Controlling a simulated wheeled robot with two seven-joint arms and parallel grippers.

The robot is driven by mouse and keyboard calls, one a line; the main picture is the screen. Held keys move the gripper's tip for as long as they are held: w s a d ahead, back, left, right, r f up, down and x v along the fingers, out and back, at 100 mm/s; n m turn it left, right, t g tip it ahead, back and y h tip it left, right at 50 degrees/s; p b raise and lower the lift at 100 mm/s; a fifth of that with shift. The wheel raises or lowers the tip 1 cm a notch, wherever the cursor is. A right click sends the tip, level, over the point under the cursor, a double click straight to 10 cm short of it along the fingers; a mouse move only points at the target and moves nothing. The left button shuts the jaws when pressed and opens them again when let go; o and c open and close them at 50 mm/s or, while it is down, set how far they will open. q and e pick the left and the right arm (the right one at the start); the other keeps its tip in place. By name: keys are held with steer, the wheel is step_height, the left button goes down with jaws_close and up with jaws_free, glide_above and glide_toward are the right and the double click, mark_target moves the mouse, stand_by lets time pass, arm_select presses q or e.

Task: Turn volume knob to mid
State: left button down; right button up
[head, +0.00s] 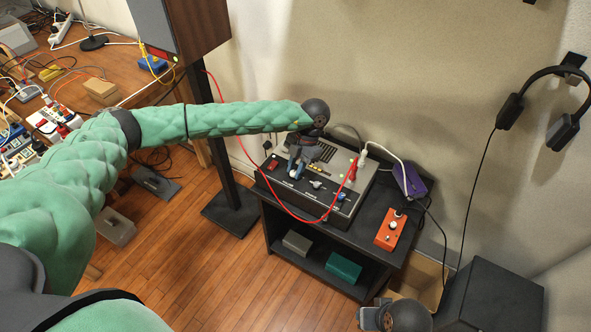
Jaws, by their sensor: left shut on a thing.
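A beige-topped amplifier-like unit (337,172) with a dark front panel stands on a black stand. The panel carries a red part at its left, a pale knob (316,184) in the middle and a blue-marked knob (343,196) at the right. My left gripper (294,174) points down at the panel, left of the pale knob, and is shut on a knob there. Its fingers hide most of that knob, so I cannot see its pointer or its label. My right gripper (372,319) is partly in view at the bottom edge, away from the unit; its jaws are unclear.
A red cable (265,200) loops in front of the unit, and a white cable plugs into its top. An orange pedal (391,229) and a purple box (410,180) sit right on the black stand (352,230). A black box (490,300) stands at lower right.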

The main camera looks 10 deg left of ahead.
steer(key=shift+a, duration=0.2)
arm_select(q)
steer(key=c, duration=1.2)
jaws_free()
steer(key=shift+c, duration=0.2)
arm_select(e)
steer(key=shift+d, duration=0.1)
arm_select(q)
steer(key=b+v, duration=0.1)
steer(key=v, duration=0.6)
steer(key=shift+b, duration=0.4)
steer(key=shift+d+r, duration=0.1)
steer(key=shift+r, duration=0.35)
arm_select(e)
steer(key=a+f, duration=0.1)
steer(key=w+a+f, duration=0.1)
steer(key=shift+a+f+t+y, duration=0.3)
steer(key=shift+a+f+y, duration=0.05)
steer(key=shift+f+y, duration=0.05)
steer(key=shift+d, duration=0.1)
